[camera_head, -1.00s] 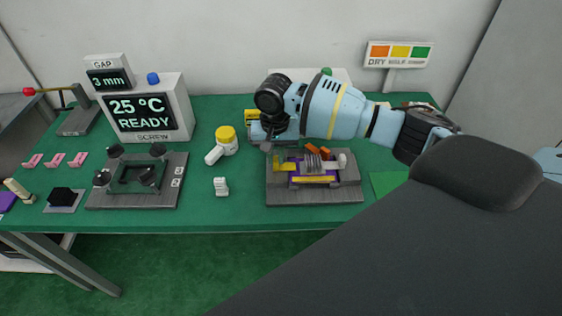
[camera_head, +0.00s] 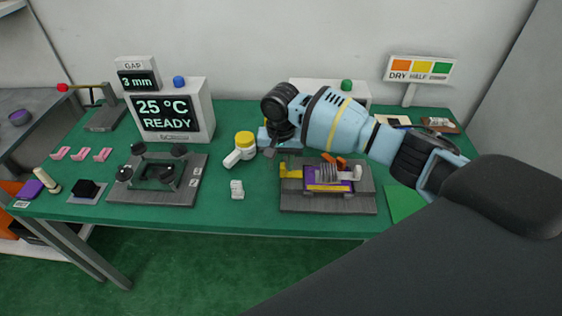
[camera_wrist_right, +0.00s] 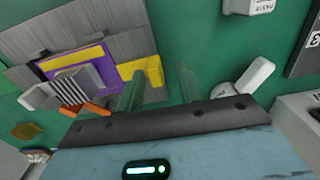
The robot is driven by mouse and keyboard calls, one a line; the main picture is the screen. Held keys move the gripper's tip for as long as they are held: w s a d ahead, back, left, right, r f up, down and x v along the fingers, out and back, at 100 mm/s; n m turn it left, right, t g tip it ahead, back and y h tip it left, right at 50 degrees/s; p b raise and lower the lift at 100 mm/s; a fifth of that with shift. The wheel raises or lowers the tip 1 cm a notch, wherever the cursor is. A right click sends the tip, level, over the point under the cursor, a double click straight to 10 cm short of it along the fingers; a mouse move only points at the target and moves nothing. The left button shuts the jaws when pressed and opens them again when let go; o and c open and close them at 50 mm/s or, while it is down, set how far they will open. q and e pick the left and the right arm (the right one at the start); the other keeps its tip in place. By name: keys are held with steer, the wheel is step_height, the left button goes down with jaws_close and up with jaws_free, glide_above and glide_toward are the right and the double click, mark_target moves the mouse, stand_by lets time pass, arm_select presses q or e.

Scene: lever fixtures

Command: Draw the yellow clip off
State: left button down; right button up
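The yellow clip (camera_head: 290,171) sits at the left end of a grey fixture (camera_head: 330,203) that holds a purple block (camera_head: 318,178) with pale fins. In the right wrist view the clip (camera_wrist_right: 146,71) shows as a yellow bar with a raised end beside the purple piece (camera_wrist_right: 60,62). My right gripper (camera_wrist_right: 160,86) is open, its see-through fingers apart. One finger overlaps the clip in that view; I cannot tell whether they touch. In the head view my right gripper (camera_head: 268,150) is above and left of the clip, its fingertips partly hidden. My left gripper is not in view.
Orange levers (camera_head: 340,161) stand behind the purple block. A yellow-capped white bottle (camera_head: 242,148) and a small white part (camera_head: 237,189) are left of the fixture. A grey frame fixture (camera_head: 158,178) lies further left. Green table (camera_head: 225,222) is clear in front.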

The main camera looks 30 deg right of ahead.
mark_target(281, 166)
step_height(281, 166, up, 6)
steer(key=shift+r+p, duration=0.25)
steer(key=shift+p, duration=0.15)
steer(key=shift+r, duration=0.65)
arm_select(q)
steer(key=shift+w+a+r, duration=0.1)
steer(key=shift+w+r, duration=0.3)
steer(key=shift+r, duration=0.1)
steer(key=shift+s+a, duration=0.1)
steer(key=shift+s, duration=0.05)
arm_select(e)
steer(key=shift+s+f, duration=0.1)
